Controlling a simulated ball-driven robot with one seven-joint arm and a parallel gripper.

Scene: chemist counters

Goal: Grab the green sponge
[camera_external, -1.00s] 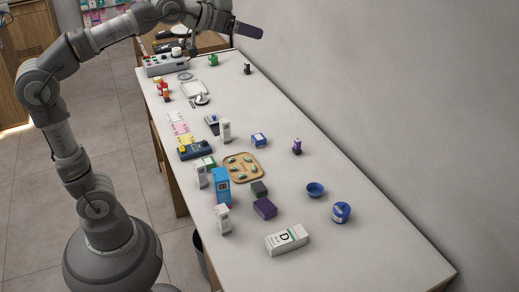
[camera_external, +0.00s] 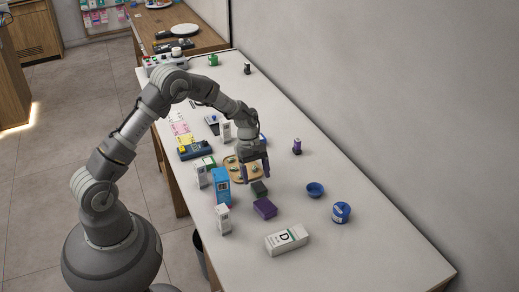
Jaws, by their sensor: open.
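The green sponge (camera_external: 259,188) is a small dark green block lying on the white counter, just behind a purple block (camera_external: 265,208). My gripper (camera_external: 254,175) points down above and slightly behind the sponge, near the tray's right edge.
A wooden tray (camera_external: 233,173) with small green items lies behind the sponge. A blue box (camera_external: 221,187) stands to its left. A blue bowl (camera_external: 315,190), a blue tub (camera_external: 341,212) and a white box (camera_external: 287,240) stand to the right and front. The counter's right front is clear.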

